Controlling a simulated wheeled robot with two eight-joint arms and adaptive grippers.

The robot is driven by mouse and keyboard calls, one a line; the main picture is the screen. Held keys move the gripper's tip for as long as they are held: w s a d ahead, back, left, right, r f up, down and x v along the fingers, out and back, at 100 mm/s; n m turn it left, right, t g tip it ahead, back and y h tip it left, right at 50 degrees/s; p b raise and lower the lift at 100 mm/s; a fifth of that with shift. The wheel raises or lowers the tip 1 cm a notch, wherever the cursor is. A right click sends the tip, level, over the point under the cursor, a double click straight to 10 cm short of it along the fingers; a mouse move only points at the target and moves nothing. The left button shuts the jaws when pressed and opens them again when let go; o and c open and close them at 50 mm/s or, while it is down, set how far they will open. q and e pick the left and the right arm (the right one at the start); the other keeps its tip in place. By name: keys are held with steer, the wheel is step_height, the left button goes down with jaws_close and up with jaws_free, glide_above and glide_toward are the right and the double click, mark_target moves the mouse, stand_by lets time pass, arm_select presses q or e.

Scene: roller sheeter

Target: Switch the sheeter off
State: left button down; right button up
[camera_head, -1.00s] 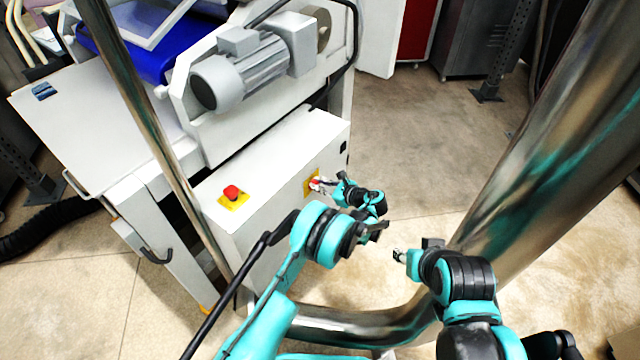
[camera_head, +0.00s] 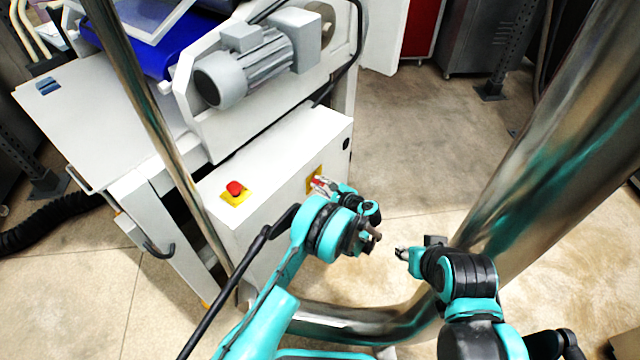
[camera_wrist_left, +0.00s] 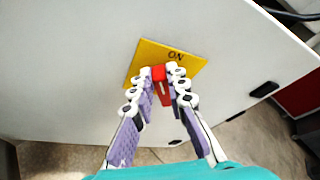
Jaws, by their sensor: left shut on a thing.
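The sheeter (camera_head: 275,160) is a white machine with a grey motor on its side. On the front face of its lower box is a yellow plate (camera_head: 318,174) with a red switch handle. In the left wrist view the plate (camera_wrist_left: 190,62) reads "ON" and the red handle (camera_wrist_left: 161,84) lies between my fingers. My left gripper (camera_head: 320,185) is shut on the red handle; its fingers touch both sides in the wrist view (camera_wrist_left: 162,90). My right gripper (camera_head: 402,252) is well away from the sheeter, over the floor; its jaw state is too small to tell.
A red mushroom button (camera_head: 235,187) on a yellow base sits on top of the box. A thin metal post and a thick shiny column cross the view. A blue belt (camera_head: 150,50) lies at the back left.

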arm_select(q)
steer(key=c, duration=1.5)
jaws_free()
steer(key=shift+a, duration=0.1)
steer(key=v, duration=1.2)
